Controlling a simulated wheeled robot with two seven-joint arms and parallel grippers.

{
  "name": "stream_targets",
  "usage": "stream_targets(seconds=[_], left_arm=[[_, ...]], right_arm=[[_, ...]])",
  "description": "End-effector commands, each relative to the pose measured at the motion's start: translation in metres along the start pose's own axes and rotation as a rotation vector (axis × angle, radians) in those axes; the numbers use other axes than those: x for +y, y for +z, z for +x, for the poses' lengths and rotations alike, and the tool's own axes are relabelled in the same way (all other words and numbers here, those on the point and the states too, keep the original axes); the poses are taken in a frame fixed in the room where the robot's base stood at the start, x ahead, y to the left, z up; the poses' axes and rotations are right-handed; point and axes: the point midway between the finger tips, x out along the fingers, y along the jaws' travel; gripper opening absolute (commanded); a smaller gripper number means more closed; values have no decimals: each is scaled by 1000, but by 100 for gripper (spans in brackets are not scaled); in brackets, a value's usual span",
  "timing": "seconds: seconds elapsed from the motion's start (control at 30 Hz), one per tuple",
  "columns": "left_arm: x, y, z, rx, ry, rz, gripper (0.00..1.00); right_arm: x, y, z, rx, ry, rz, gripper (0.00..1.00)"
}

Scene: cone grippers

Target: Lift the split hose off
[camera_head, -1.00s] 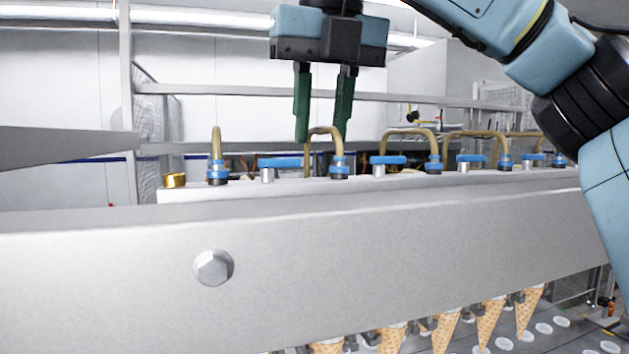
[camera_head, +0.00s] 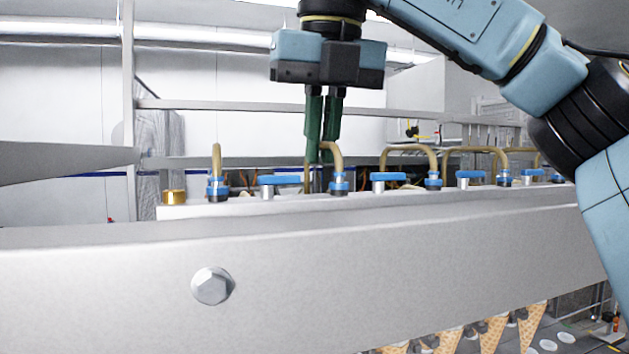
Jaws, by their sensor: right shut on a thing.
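Several tan hoses arch up from blue fittings along the top of the machine. My right gripper (camera_head: 322,158) points down with its green fingers closed together on one hose (camera_head: 334,152), at the top of its arch. That hose still runs down to a blue fitting (camera_head: 339,183) on its right side; its left leg goes down behind the rail. I cannot make out a split in it at this size. My left gripper is not in view.
Other hoses (camera_head: 408,149) and blue valve handles (camera_head: 388,177) stand close on the right, with another hose (camera_head: 217,160) and a brass cap (camera_head: 174,197) on the left. A wide metal beam (camera_head: 400,265) crosses the front. Waffle cones (camera_head: 530,325) hang below.

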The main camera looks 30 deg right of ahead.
Motion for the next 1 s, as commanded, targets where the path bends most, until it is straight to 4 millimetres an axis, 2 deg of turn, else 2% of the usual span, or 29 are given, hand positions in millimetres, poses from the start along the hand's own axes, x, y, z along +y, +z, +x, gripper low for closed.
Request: stream_targets(seconds=[0.63,1.0], left_arm=[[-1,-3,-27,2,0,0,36],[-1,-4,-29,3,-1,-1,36]], right_arm=[[0,6,-25,0,0,0,0],[0,10,-38,0,-1,0,0]])
